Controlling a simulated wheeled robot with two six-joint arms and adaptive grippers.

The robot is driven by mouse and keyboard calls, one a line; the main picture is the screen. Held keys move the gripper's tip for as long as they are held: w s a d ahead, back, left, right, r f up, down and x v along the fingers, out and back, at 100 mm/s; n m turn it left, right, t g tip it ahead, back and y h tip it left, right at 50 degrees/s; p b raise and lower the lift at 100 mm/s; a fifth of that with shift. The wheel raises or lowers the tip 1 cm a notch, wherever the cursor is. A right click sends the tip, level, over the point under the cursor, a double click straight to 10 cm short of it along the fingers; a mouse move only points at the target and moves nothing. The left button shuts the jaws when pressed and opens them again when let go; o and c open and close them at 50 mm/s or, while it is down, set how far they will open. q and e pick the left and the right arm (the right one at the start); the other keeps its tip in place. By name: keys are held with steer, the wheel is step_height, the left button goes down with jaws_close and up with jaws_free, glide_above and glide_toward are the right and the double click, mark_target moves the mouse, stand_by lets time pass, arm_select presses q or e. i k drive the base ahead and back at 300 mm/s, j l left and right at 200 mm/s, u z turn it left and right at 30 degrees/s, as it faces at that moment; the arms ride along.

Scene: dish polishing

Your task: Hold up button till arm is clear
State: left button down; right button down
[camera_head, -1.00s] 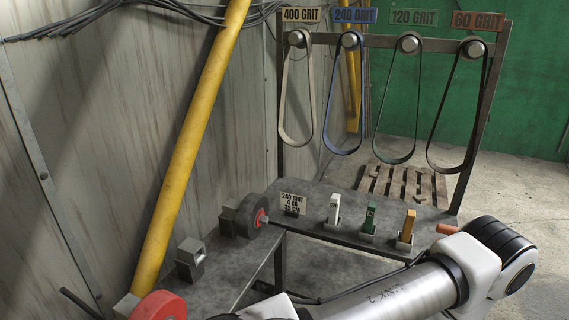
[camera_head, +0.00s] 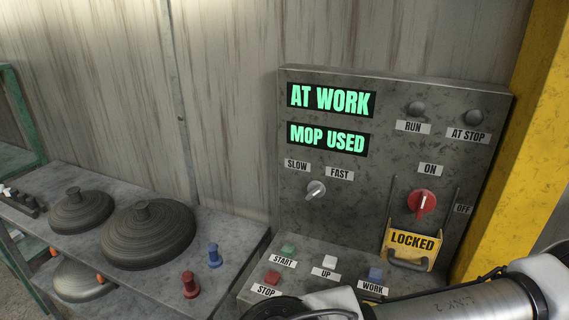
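The white UP button (camera_head: 330,262) stands on the sloped lower ledge of the grey control panel (camera_head: 395,140), above its UP label. The green START button (camera_head: 288,250) is to its left, the red STOP button (camera_head: 272,277) is lower left, and the blue WORK button (camera_head: 375,274) is to its right. A link of my arm comes in from the lower right and runs along the bottom edge, in front of the ledge's lower part. Green displays read AT WORK and MOP USED.
A red switch (camera_head: 421,202) sits above a yellow LOCKED plate (camera_head: 408,245). A SLOW/FAST knob (camera_head: 316,189) is at the panel's left. A bench (camera_head: 230,235) at left holds dark round lidded pieces (camera_head: 146,233) and red and blue pegs. A yellow post stands at right.

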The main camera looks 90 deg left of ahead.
mark_target(330, 262)
steer(key=k+j+u, duration=0.5)
steer(key=k+j, duration=0.45)
steer(key=k, duration=0.1)
